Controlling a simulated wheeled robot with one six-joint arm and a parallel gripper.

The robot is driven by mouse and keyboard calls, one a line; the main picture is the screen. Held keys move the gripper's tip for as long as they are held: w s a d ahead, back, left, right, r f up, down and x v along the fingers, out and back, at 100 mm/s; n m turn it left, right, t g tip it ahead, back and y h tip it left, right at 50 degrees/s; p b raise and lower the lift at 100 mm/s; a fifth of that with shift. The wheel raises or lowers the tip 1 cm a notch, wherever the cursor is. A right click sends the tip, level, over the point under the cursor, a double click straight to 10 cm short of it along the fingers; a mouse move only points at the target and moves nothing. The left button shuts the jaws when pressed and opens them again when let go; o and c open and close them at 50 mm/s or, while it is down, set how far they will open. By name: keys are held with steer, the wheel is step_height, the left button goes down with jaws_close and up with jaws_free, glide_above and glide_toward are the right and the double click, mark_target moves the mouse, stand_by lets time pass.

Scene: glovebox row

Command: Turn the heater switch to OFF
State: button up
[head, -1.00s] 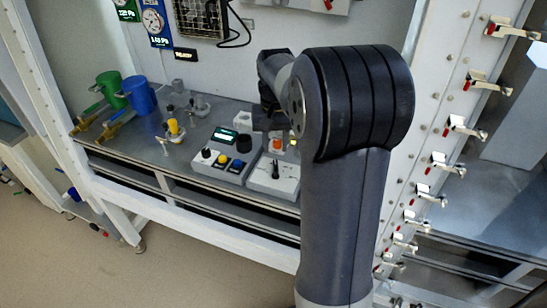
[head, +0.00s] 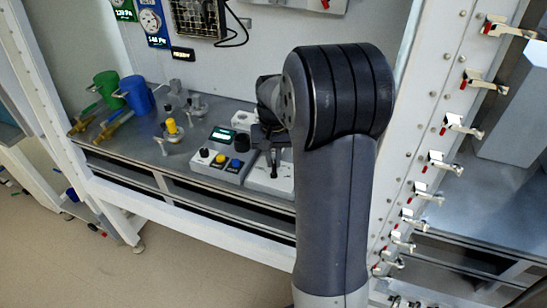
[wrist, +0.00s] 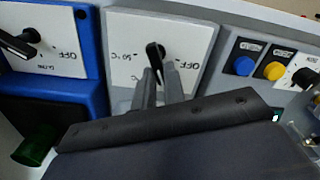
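The heater switch is a black lever (wrist: 154,50) on a white panel (wrist: 120,40) marked "50 °C" and "OFF", which appear upside down in the wrist view. The lever slants, with one end reaching down between my fingers. My gripper (wrist: 160,78) has its two grey fingers on either side of that end, with a narrow gap. Whether they press on the lever is not clear. In the head view my gripper (head: 271,153) is low over the white panel (head: 262,181), partly hidden by my arm.
A blue box (wrist: 85,95) with another black lever (wrist: 18,45) stands left in the wrist view. A control box with a blue button (wrist: 243,66) and a yellow button (wrist: 274,71) stands right. Blue (head: 138,96) and green (head: 106,88) mugs stand at the bench's left.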

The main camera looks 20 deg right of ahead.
jaws_close()
steer(key=n, duration=0.3)
steer(key=n+p, duration=0.1)
steer(key=n, duration=0.1)
steer(key=shift+a, duration=0.25)
steer(key=o, duration=0.5)
jaws_free()
steer(key=shift+r, duration=0.15)
step_height(320, 180, up, 11)
steer(key=shift+f, duration=0.2)
